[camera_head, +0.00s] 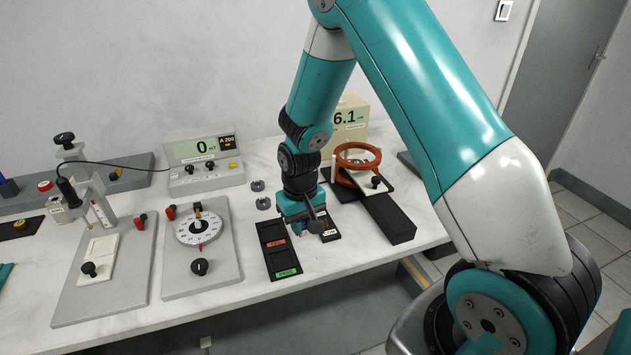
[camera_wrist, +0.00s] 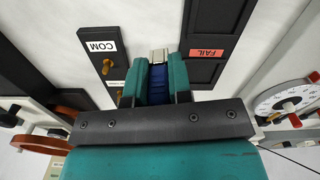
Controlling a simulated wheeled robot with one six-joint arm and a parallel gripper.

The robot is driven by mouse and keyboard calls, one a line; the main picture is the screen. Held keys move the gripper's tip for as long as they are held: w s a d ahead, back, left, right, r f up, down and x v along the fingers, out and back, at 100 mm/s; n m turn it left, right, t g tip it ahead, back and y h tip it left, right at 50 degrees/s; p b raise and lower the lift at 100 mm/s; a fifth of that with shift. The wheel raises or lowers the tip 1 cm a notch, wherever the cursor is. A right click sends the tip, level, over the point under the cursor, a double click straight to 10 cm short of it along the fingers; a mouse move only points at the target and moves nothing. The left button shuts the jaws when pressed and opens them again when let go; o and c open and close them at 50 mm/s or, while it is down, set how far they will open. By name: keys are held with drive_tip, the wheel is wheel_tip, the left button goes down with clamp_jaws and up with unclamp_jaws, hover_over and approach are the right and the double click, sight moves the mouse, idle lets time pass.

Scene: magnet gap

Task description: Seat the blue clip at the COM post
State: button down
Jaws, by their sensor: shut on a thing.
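My gripper (camera_wrist: 159,75) is shut on the blue clip (camera_wrist: 157,82), which shows between the two teal fingers in the wrist view with a pale metal tip (camera_wrist: 158,55) beyond them. The COM post (camera_wrist: 107,66) is a brass peg on a narrow black plate (camera_wrist: 95,30), beside a white COM label (camera_wrist: 102,46). In the wrist view the clip is to the right of the post, apart from it in the picture; its height above the table is hard to tell.
A black tray (camera_head: 268,262) with red FAIL and green PASS labels lies close beside my gripper. An orange ring (camera_head: 357,150) on a stand with a black block (camera_head: 390,220) is to the right. A dial plate (camera_head: 222,275) and a meter (camera_head: 203,165) are to the left.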

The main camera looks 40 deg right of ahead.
drive_tip(key=d+m, duration=0.1)
drive_tip(key=m, duration=0.1)
drive_tip(key=d+r+m, duration=0.1)
drive_tip(key=m, duration=0.2)
drive_tip(key=w+d+r+m, duration=0.1)
drive_tip(key=m, duration=0.2)
drive_tip(key=shift+w+d+r, duration=0.1)
drive_tip(key=d+m, duration=0.1)
drive_tip(key=m, duration=0.1)
drive_tip(key=d+r+m, duration=0.1)
drive_tip(key=m, duration=0.2)
drive_tip(key=d+r+m+b, duration=0.1)
drive_tip(key=m, duration=0.4)
drive_tip(key=d+r+m, duration=0.1)
drive_tip(key=m, duration=0.1)
drive_tip(key=shift+s+d, duration=0.15)
drive_tip(key=shift+s, duration=0.05)
drive_tip(key=shift+f+b, duration=1.1)
drive_tip(key=shift+f, duration=1.05)
drive_tip(key=shift+f, duration=0.15)
